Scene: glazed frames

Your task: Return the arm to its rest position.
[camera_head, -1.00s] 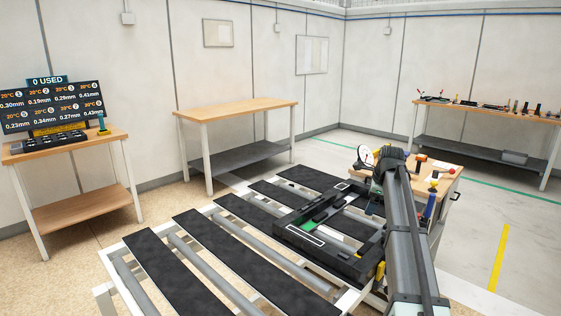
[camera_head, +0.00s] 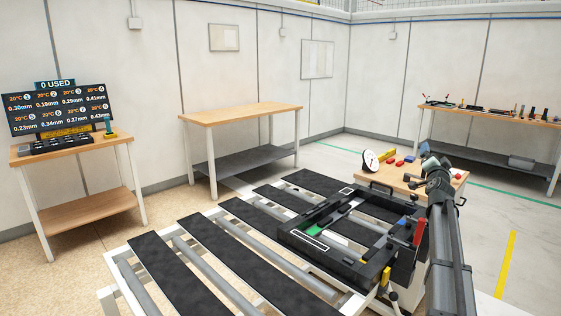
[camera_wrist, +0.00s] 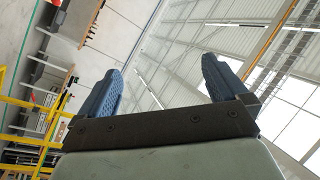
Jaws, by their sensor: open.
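My arm runs up the right side of the head view, and my gripper (camera_head: 428,150) is at its far end, beside the small wooden tool table (camera_head: 395,181). In the wrist view my gripper (camera_wrist: 162,92) shows two blue ribbed fingers standing wide apart with nothing between them. The wrist view looks past the fingers to the ceiling and roof lights, with yellow railing and shelving at the left.
A slatted frame table (camera_head: 210,262) with black strips carries a black fixture (camera_head: 330,250) with a green patch. An empty wooden table (camera_head: 240,114) stands behind. A display (camera_head: 58,112) stands on the left table. A tool bench (camera_head: 490,116) stands at back right.

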